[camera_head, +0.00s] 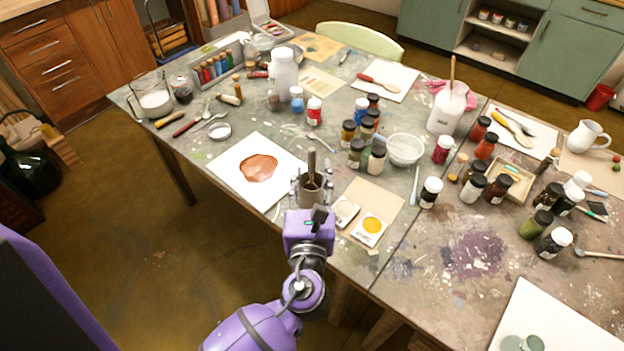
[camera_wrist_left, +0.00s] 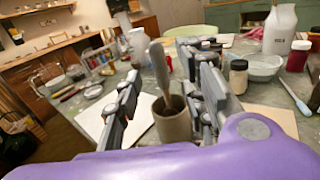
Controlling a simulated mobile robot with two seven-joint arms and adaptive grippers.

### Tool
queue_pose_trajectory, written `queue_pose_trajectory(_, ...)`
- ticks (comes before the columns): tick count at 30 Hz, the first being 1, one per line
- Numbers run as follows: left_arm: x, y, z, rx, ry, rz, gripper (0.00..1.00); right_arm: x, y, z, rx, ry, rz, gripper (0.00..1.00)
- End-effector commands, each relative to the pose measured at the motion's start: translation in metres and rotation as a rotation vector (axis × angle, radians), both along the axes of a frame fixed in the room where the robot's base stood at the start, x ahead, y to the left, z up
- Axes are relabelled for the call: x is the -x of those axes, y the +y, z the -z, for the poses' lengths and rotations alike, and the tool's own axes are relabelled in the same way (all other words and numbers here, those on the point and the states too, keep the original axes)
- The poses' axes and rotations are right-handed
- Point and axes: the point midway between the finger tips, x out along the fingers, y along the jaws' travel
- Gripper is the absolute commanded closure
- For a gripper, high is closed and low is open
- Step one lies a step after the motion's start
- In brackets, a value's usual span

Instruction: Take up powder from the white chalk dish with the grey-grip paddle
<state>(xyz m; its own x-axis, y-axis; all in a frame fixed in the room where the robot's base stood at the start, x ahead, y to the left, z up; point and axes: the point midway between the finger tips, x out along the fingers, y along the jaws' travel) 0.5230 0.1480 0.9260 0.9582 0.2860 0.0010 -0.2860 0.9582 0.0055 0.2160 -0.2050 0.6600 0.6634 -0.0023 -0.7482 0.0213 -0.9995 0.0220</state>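The grey-grip paddle (camera_head: 311,163) stands upright, grip up, in a grey-brown cup (camera_head: 311,192). In the left wrist view the paddle's grey grip (camera_wrist_left: 159,66) rises from the cup (camera_wrist_left: 172,122), its lower end hidden inside. My left gripper (camera_head: 313,183) is open, with one finger on each side of the cup and paddle; I cannot tell whether either finger touches. The small white dish with pale powder (camera_head: 346,209), which looks like the chalk dish, lies just right of the gripper on a brown card. My right gripper is not in view.
A dish of yellow powder (camera_head: 371,227) sits beside the pale one. White paper with a brown patch (camera_head: 258,168) lies left of the cup. Several jars and a white bowl (camera_head: 405,149) stand behind and to the right. The table's front edge is close to my left arm.

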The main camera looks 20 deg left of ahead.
Motion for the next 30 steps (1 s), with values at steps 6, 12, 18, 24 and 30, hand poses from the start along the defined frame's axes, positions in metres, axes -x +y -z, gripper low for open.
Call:
queue_pose_trajectory(6,-0.026,0.009,-0.007,0.001,-0.006,0.0,0.62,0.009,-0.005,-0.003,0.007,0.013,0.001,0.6)
queue_pose_trajectory(12,-0.054,0.017,-0.008,0.004,-0.002,0.001,0.62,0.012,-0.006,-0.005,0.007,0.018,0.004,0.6)
queue_pose_trajectory(18,-0.062,0.02,-0.006,0.005,0.0,0.0,0.62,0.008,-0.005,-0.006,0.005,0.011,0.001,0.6)
queue_pose_trajectory(24,-0.061,0.02,-0.006,0.005,0.0,0.0,0.7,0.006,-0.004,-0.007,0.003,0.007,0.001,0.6)
queue_pose_trajectory(30,-0.061,0.02,-0.006,0.007,0.001,0.0,0.97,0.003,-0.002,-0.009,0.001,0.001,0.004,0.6)
